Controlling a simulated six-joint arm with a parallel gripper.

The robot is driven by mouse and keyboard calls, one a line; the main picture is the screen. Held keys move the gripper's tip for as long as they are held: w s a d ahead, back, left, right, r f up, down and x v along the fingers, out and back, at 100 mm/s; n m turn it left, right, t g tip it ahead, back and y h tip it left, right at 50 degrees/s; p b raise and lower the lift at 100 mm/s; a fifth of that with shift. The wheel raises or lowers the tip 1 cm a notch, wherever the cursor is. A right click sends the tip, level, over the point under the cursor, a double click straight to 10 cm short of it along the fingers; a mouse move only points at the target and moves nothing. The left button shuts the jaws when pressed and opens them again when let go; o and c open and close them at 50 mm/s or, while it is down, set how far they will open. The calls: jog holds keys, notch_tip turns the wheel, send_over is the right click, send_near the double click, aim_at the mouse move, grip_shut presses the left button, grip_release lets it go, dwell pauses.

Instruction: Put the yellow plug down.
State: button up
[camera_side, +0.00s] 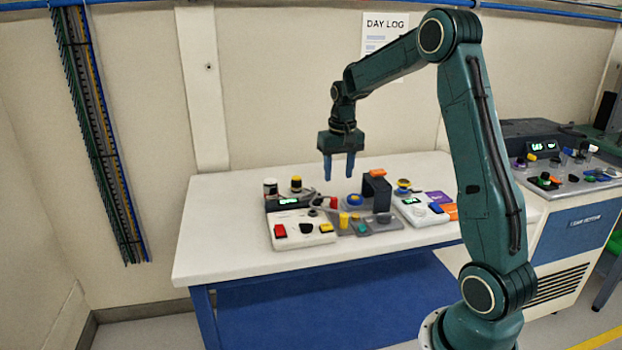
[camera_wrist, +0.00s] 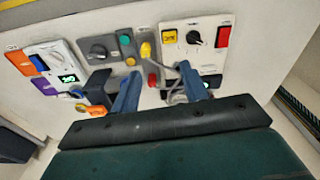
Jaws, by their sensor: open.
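My gripper (camera_side: 339,174) is open, pointing down above the panels on the white table, with nothing between its fingers. In the wrist view its two blue fingers (camera_wrist: 158,74) stand apart. A small upright yellow piece (camera_side: 343,219), which looks like the yellow plug, stands on the grey middle panel (camera_side: 385,223) below my gripper. In the wrist view a yellow piece (camera_wrist: 146,50) shows just beyond the fingertips, at the panel's edge, with a grey cable close by. I cannot tell how it is seated. My fingers partly hide the near parts of the panels.
A white panel (camera_side: 300,242) with red, black and yellow controls lies at the left. Another white panel (camera_side: 420,219) lies at the right. A dark upright block (camera_side: 377,192) stands behind the middle panel. The table's left end (camera_side: 220,235) is clear.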

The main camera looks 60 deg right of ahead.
jog(key=s+a+r+n+t, duration=0.1)
jog(key=s+a+r, duration=0.2)
jog(key=a, duration=0.2)
jog(key=s+a+r+n+t, duration=0.1)
jog(key=s+a+r+n, duration=0.1)
jog(key=a+r, duration=0.3)
jog(key=s+a+r+n, duration=0.1)
jog(key=s+a+r, duration=0.15)
jog(key=a, duration=0.35)
jog(key=s+a+f+n+t, duration=0.1)
jog(key=s+a+n+t, duration=0.2)
jog(key=s+a, duration=0.7)
jog(key=s, duration=0.3)
jog(key=shift+s+n, duration=0.4)
